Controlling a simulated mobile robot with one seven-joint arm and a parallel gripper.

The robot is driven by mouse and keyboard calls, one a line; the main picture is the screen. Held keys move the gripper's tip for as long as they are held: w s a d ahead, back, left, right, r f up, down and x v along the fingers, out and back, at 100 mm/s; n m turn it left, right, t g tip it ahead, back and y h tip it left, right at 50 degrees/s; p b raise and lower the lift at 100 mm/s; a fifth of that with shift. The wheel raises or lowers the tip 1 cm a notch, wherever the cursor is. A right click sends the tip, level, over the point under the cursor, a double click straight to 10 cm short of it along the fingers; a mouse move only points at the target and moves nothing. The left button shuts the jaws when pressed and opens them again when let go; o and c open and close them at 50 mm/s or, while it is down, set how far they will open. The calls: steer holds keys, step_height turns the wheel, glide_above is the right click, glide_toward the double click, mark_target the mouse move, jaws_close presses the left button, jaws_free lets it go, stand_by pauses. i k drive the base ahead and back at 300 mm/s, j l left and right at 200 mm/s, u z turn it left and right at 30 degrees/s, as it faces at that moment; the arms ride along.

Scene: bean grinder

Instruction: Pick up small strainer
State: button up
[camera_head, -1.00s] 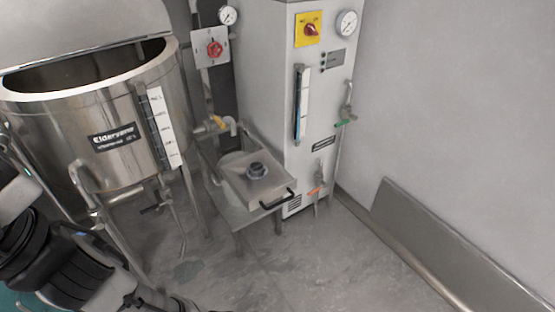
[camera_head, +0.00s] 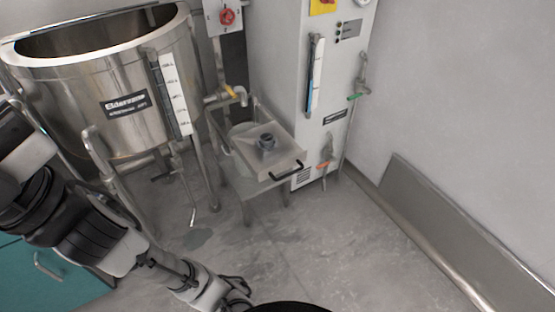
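A square, pale metal pan (camera_head: 285,150) with a black handle at its front right sits on a low metal stand beside the white machine. A small dark round piece (camera_head: 266,142) sits in the middle of the pan. No piece is clearly marked as the small strainer; the pan or the dark piece may be it. My arm reaches in from the left, and my gripper (camera_head: 236,290) is at the bottom edge, partly cut off. It is well apart from the pan and stand. Its fingers are too unclear to tell whether they are open.
A large steel kettle (camera_head: 110,80) stands at left, with pipes and legs below it. The tall white machine (camera_head: 325,85) stands behind the pan. A metal guard (camera_head: 450,240) runs along the right wall. A teal cabinet (camera_head: 55,285) is at lower left. The floor in front is clear.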

mark_target(266, 140)
steer(key=i+j+z, duration=0.25)
steer(key=i+j, duration=0.15)
steer(key=i, duration=0.15)
steer(key=i+j+z, duration=0.25)
steer(key=i+j, duration=0.2)
steer(key=i, duration=0.05)
